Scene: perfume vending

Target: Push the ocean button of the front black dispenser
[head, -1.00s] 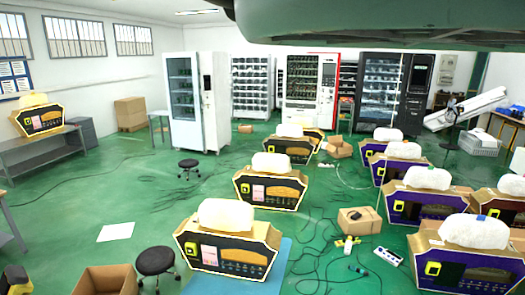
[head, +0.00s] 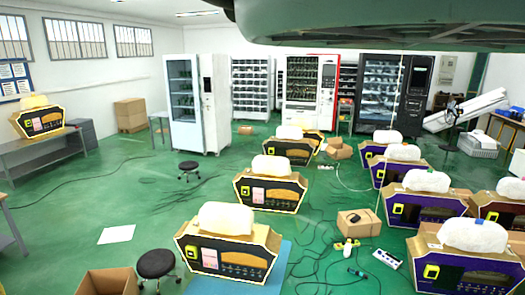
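Several dispensers with black front panels, gold edges and white covered tops stand in a row down the middle of the head view. The ocean button is too small to tell apart. My gripper is not in view.
Purple-fronted dispensers (head: 425,210) stand in a row at the right. A black stool (head: 156,264) and an open cardboard box (head: 108,283) are left of the front dispenser. Cables and a power strip (head: 387,258) lie to its right. Open green floor lies at the left.

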